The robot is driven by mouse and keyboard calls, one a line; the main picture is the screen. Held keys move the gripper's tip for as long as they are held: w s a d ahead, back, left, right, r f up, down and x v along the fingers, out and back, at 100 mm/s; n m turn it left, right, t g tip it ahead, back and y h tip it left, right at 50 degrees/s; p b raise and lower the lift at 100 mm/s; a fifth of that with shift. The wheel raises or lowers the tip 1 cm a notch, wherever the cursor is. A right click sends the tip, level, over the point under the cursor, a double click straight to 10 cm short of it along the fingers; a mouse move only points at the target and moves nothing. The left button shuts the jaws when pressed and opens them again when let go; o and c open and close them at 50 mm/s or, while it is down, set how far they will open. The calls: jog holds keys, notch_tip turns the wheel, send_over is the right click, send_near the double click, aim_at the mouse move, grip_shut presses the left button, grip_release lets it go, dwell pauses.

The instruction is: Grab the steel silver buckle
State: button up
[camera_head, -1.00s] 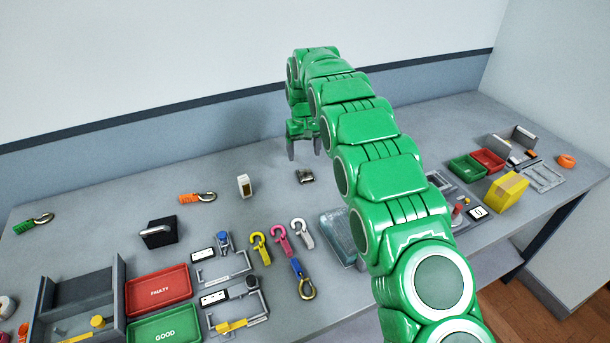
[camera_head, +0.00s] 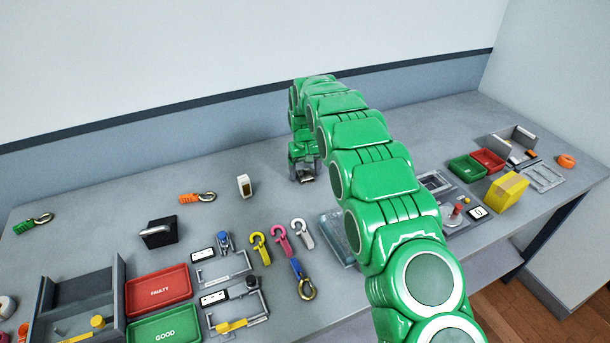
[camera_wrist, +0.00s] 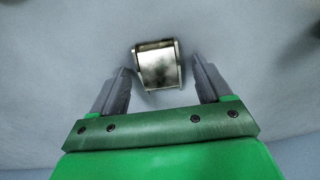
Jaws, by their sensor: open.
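The steel silver buckle (camera_wrist: 158,66) shows in the wrist view as a small shiny metal piece on the grey table, tilted slightly. My gripper (camera_wrist: 164,78) is open, with one grey finger on each side of the buckle's lower part. A gap shows between the buckle and each finger. In the head view my gripper (camera_head: 304,178) is low at the table, and the buckle (camera_head: 306,180) shows only in part between the fingers. Whether the fingertips touch the table cannot be told.
A clear tray (camera_head: 333,238) and yellow, pink and white hooks (camera_head: 280,238) are nearer the front. The table behind my gripper is clear up to the wall.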

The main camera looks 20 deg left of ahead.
aim_at(306, 173)
jog(key=shift+c, duration=0.3)
jog(key=c, duration=1.1)
jog(key=shift+r, duration=0.1)
jog(key=shift+r, duration=1.3)
jog(key=shift+s+d+r, duration=0.15)
jog(key=shift+s+r, duration=0.05)
jog(key=shift+r, duration=0.2)
jog(key=shift+s+d+r, duration=0.1)
jog(key=shift+s+r, duration=0.05)
jog(key=shift+r, duration=0.25)
jog(key=shift+s+d+r, duration=1.15)
jog(key=shift+s+r, duration=0.3)
jog(key=shift+s, duration=0.4)
jog(key=shift+s+d+r, duration=1.15)
jog(key=shift+s+r, duration=0.3)
jog(key=shift+s, duration=0.45)
jog(key=shift+s+d+r, duration=1.15)
jog(key=shift+s+r, duration=0.3)
jog(key=shift+s, duration=0.4)
